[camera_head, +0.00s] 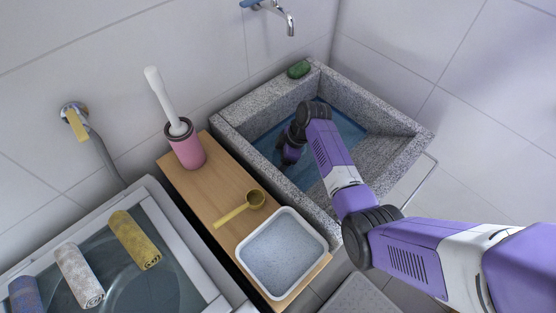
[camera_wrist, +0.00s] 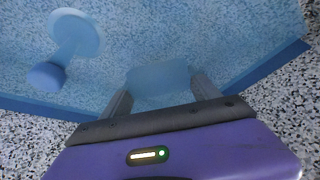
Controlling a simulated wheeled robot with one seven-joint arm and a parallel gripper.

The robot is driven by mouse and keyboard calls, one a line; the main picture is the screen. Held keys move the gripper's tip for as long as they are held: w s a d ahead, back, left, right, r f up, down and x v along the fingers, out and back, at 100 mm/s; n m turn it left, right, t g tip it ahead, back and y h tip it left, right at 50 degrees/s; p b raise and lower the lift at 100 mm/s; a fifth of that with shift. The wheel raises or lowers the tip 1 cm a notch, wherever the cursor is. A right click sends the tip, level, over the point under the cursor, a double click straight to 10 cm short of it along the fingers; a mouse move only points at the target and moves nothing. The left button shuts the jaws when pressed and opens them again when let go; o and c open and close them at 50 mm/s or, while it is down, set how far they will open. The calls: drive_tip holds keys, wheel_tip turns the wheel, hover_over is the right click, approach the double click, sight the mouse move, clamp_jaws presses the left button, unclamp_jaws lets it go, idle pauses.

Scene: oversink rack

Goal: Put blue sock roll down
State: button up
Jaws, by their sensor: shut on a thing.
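A blue sock roll (camera_head: 25,294) lies at the lower left corner of the head view, on the glass-topped lid, cut by the frame edge. My gripper (camera_head: 290,157) reaches down into the stone sink (camera_head: 395,117), away from that roll. In the wrist view my gripper (camera_wrist: 160,88) is shut on a smooth pale blue thing (camera_wrist: 158,76) between its fingers. Blue water (camera_head: 262,146) tints it, so I cannot tell what it is. The head view hides it behind the wrist.
A grey-white roll (camera_head: 79,275) and a yellow roll (camera_head: 134,239) lie beside the blue one. A wooden board (camera_head: 205,195) holds a pink brush pot (camera_head: 186,150), a yellow scoop (camera_head: 240,208) and a white basin (camera_head: 253,286). Green soap (camera_head: 299,69) sits on the sink rim.

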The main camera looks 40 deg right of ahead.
drive_tip(key=shift+f+b, duration=0.35)
drive_tip(key=shift+f, duration=0.2)
drive_tip(key=o, duration=1.4)
drive_tip(key=shift+o, duration=0.2)
drive_tip(key=shift+r+p, duration=0.3)
drive_tip(key=shift+r, duration=0.05)
drive_tip(key=v, duration=1.2)
drive_tip(key=shift+r+p, duration=0.25)
drive_tip(key=shift+p, duration=0.1)
